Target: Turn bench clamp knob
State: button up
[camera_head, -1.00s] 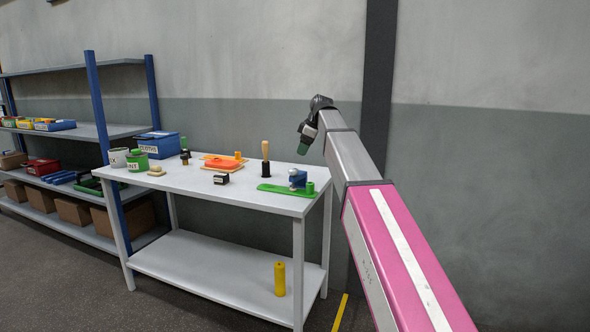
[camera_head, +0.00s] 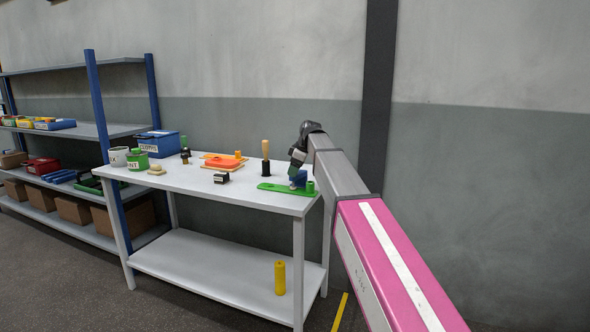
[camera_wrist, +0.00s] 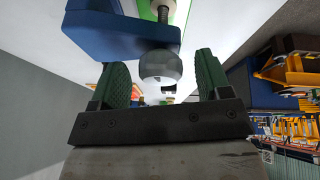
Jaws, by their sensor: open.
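The bench clamp is a blue block (camera_wrist: 120,35) with a threaded screw and a round grey knob (camera_wrist: 160,67), seen close up in the wrist view. The knob is hidden there.
The white table (camera_head: 225,193) also holds a wooden-handled tool (camera_head: 265,158), a black box (camera_head: 221,178), an orange tray (camera_head: 222,163) and a green tin (camera_head: 137,160). A yellow cylinder (camera_head: 279,278) stands on the lower shelf. A wall is behind the table.

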jog(key=shift+c, duration=0.3)
jog(key=c, duration=0.9)
jog(key=shift+m+t, duration=0.3)
jog(key=shift+m, duration=0.5)
jog(key=o, duration=1)
jog(key=shift+c, duration=0.2)
jog(key=v, duration=1)
jog(key=shift+s+r, duration=0.2)
jog(key=shift+r, duration=0.2)
